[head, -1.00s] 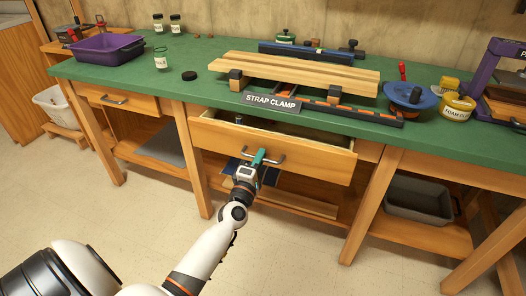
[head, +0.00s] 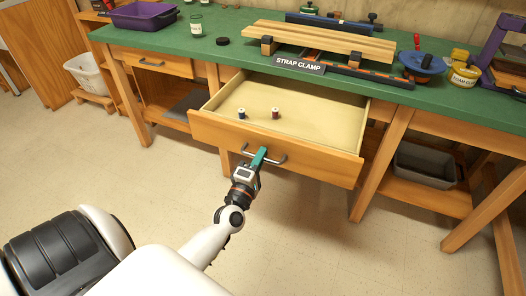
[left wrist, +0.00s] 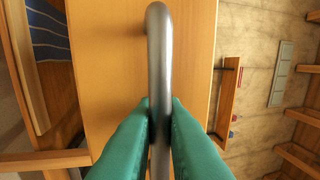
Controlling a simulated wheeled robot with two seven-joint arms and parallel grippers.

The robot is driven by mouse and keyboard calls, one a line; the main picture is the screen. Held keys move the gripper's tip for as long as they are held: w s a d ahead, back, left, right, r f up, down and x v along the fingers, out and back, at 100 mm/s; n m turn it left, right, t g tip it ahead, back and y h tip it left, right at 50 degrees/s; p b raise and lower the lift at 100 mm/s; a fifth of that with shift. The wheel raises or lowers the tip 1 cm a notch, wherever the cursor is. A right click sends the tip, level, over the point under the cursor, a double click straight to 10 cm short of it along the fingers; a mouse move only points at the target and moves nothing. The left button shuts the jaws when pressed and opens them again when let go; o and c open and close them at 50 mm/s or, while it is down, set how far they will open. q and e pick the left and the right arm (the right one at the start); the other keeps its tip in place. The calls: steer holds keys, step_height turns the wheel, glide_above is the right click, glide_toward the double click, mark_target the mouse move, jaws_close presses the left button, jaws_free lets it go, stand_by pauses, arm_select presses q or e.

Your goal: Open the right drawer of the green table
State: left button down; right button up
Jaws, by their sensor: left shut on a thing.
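The green table (head: 232,53) stands across the head view. Its right drawer (head: 310,163) is pulled well out, and its pale inside shows with two small spools, one dark blue (head: 242,113) and one dark red (head: 275,113). My left gripper (head: 260,157) is shut on the drawer's grey metal handle (head: 278,160). In the left wrist view the teal fingers (left wrist: 160,125) pinch the handle bar (left wrist: 159,60) from both sides. My right gripper is not in view.
The left drawer (head: 150,66) is closed. A grey bin (head: 425,164) sits on the lower shelf. The floor before the drawer is clear.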

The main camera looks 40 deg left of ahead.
arm_select(q)
steer(key=shift+s+d, duration=0.15)
steer(key=shift+s, duration=0.25)
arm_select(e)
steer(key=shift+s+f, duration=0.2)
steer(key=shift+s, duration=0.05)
arm_select(q)
steer(key=c, duration=1.8)
jaws_free()
steer(key=shift+c, duration=0.2)
